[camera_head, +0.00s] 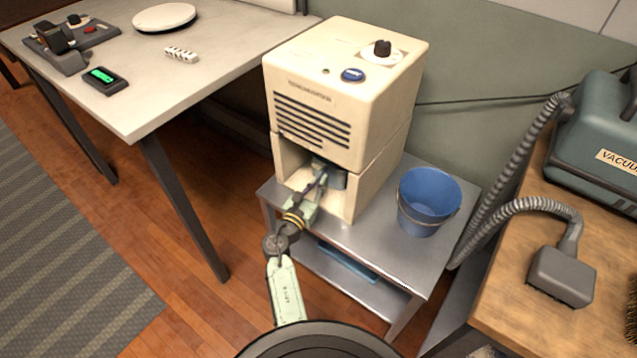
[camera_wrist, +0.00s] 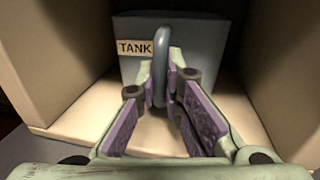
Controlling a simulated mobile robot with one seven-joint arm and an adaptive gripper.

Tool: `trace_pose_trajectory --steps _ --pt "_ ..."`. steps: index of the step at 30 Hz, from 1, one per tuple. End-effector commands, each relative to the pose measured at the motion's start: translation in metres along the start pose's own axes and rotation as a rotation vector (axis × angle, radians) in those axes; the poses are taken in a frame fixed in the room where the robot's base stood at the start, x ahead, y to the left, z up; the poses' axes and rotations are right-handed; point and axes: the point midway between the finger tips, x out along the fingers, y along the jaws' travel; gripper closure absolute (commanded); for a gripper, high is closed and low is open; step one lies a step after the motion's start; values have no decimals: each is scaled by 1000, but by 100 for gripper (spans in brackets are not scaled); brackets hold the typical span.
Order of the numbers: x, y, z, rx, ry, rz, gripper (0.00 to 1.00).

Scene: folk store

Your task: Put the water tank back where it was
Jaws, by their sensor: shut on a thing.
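The water tank is a grey box with a "TANK" label and an upright loop handle. In the wrist view the tank (camera_wrist: 205,45) stands inside the cream bay of the machine, and its handle (camera_wrist: 160,65) is between my fingers. My gripper (camera_wrist: 160,85) is shut on this handle. In the head view the cream dehumidifier (camera_head: 345,110) stands on a metal cart, and my gripper (camera_head: 318,185) reaches into its lower front opening. A small grey part of the tank (camera_head: 333,176) shows there; my gripper hides the rest.
A blue bucket (camera_head: 428,203) stands on the metal cart (camera_head: 375,240), right of the machine. A grey table (camera_head: 150,85) with small devices is at left. A wooden table (camera_head: 500,300) with a vacuum (camera_head: 600,140) and hose is at right.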

Motion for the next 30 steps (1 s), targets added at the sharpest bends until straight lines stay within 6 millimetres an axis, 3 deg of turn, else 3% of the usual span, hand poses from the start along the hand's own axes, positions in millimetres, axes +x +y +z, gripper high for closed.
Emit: trace_pose_trajectory --steps 9,20,25,30 --pt "0 0 -1 0 0 0 72" --pt "0 0 5 0 0 0 72" --pt "-24 0 0 0 2 2 72" --pt "-62 0 0 0 2 3 72"
